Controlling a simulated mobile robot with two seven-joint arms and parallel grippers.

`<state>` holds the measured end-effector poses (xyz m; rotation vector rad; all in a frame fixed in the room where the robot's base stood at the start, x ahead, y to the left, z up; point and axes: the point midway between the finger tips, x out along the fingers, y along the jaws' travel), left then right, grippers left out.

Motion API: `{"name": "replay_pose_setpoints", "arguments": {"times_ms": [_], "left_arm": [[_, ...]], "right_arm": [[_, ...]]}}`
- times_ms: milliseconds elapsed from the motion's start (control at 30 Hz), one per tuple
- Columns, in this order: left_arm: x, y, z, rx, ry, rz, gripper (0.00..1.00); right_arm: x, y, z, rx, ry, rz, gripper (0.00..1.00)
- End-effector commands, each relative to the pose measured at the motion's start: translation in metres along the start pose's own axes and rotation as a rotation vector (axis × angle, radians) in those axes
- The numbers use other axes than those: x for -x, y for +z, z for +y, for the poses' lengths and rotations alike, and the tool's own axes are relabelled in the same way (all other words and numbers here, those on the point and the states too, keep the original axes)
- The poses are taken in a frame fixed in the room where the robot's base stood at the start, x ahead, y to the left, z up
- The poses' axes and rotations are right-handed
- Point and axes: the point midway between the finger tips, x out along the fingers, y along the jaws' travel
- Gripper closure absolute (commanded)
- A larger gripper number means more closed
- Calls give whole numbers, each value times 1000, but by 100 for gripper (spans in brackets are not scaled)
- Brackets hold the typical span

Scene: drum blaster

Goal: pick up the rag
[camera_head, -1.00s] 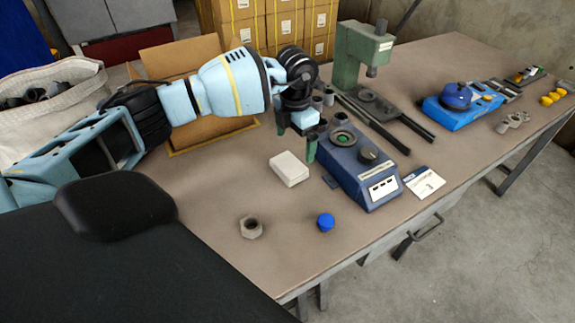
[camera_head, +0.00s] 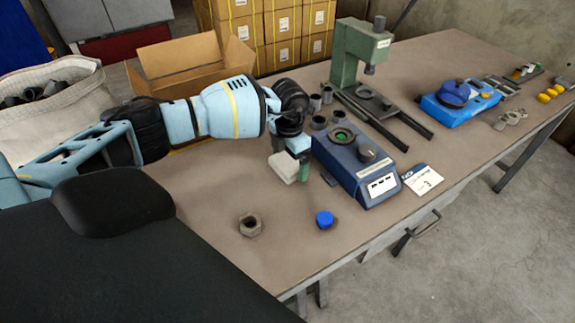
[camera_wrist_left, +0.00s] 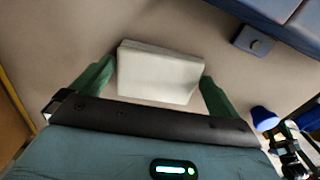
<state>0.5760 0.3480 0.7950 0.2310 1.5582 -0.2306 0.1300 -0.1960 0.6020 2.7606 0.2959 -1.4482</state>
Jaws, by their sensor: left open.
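The rag is a white folded block (camera_head: 283,167) on the brown workbench, left of the dark blue machine. It also shows in the left wrist view (camera_wrist_left: 158,75), lying between the two green fingers. My left gripper (camera_head: 292,167) points down over the rag and partly hides it in the head view. In the wrist view my left gripper (camera_wrist_left: 158,88) is open, with one finger at each side of the rag. I cannot tell whether the fingers touch it. My right gripper does not show.
The dark blue machine (camera_head: 345,172) stands just right of the rag. A hex nut (camera_head: 249,225) and a blue cap (camera_head: 325,219) lie toward the bench's front edge. A green press (camera_head: 362,60) stands behind. An open cardboard box (camera_head: 190,60) is at the back left.

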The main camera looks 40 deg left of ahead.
Motion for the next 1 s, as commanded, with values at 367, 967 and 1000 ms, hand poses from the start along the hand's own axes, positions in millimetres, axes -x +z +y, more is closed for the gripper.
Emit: {"name": "replay_pose_setpoints", "arguments": {"times_ms": [367, 967, 1000], "left_arm": [[0, 0, 0, 0, 0, 0, 32], [60, 1, 0, 0, 1, -4, 32], [67, 1, 0, -1, 0, -4, 32]], "right_arm": [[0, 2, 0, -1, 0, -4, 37], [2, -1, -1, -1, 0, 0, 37], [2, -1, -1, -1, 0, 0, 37]]}}
